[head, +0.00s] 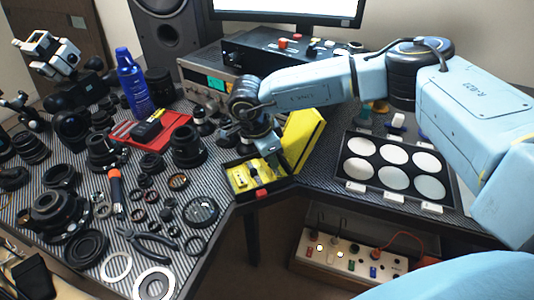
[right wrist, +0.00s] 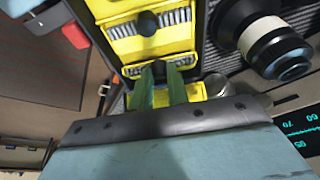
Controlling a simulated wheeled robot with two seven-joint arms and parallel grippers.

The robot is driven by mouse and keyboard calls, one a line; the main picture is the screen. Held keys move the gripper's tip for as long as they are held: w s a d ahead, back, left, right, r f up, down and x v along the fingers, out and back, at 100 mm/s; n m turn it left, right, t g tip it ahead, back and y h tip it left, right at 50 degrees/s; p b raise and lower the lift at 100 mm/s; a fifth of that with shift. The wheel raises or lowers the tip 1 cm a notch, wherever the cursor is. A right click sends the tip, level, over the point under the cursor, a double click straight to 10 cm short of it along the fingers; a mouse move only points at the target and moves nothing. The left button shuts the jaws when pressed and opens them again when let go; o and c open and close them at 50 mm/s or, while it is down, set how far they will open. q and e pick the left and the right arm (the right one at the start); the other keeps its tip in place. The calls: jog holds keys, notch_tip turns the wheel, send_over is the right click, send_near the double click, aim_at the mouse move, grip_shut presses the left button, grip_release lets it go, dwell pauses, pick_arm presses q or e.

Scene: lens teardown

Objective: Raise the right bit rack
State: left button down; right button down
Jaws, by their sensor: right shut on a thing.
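The bit case (head: 232,192) is a black box with a yellow inside, open at the table's front corner, its yellow lid (head: 305,138) raised at the right. The left bit rack (head: 241,181) is yellow. In the right wrist view it appears to be the upper rack (right wrist: 120,47), with rows of bits and a dark knob. My right gripper (head: 276,163) reaches down into the right part of the case. Its green fingers (right wrist: 160,88) are shut on the dark knob of the right bit rack (right wrist: 194,91), which they and the palm mostly hide. My left gripper is not in view.
A red tray (head: 152,143), lens parts and pliers (head: 150,240) crowd the table left of the case. A black case of white discs (head: 350,178) lies to the right. Instruments (head: 205,80) stand behind. The table edge lies just in front of the bit case.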

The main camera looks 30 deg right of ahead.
jog(key=shift+d+r+y, duration=0.2)
jog(key=shift+d+y, duration=0.1)
jog(key=shift+y, duration=0.5)
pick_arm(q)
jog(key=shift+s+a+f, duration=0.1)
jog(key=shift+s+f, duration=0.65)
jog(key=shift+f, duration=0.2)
pick_arm(e)
jog(key=shift+d+r+y, duration=0.1)
jog(key=shift+d+y, duration=0.2)
jog(key=shift+y, duration=0.5)
jog(key=c, duration=1.4)
grip_release()
pick_arm(q)
jog(key=shift+p, duration=0.3)
pick_arm(e)
jog(key=shift+o, duration=0.2)
